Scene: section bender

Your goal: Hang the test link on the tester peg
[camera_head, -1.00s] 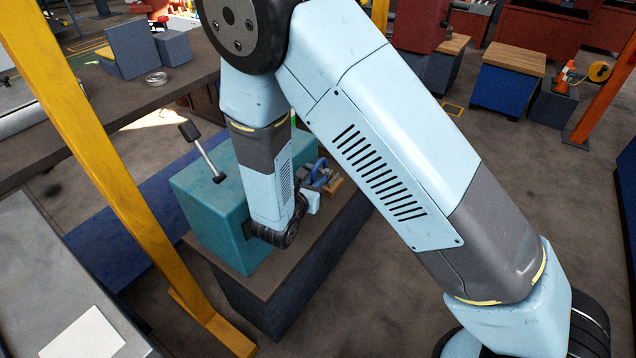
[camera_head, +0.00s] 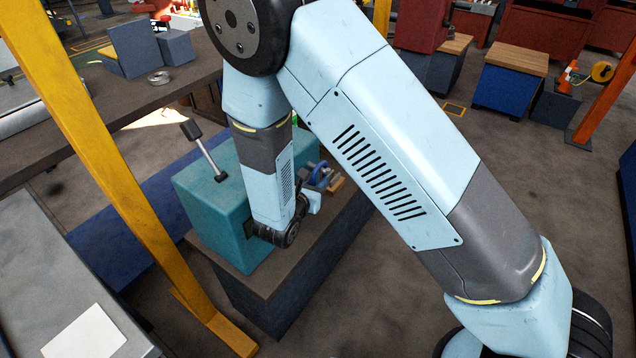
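A teal machine box (camera_head: 212,205) with a black-knobbed lever (camera_head: 203,150) stands on a dark-topped bench (camera_head: 300,262); it may be the tester. My arm comes down in front of it, and my wrist is low beside its right side. My gripper (camera_head: 304,181) shows only as a small dark part behind the wrist, and its fingers cannot be made out. A small blue object (camera_head: 321,175) is just right of it, on or above the bench; I cannot tell whether they touch. I cannot make out the test link or the peg.
A small wooden piece (camera_head: 337,184) lies by the blue object. A yellow post (camera_head: 105,165) stands left of the bench. A grey table (camera_head: 40,262) with a white sheet (camera_head: 85,332) is at lower left. Open floor (camera_head: 375,290) lies right of the bench.

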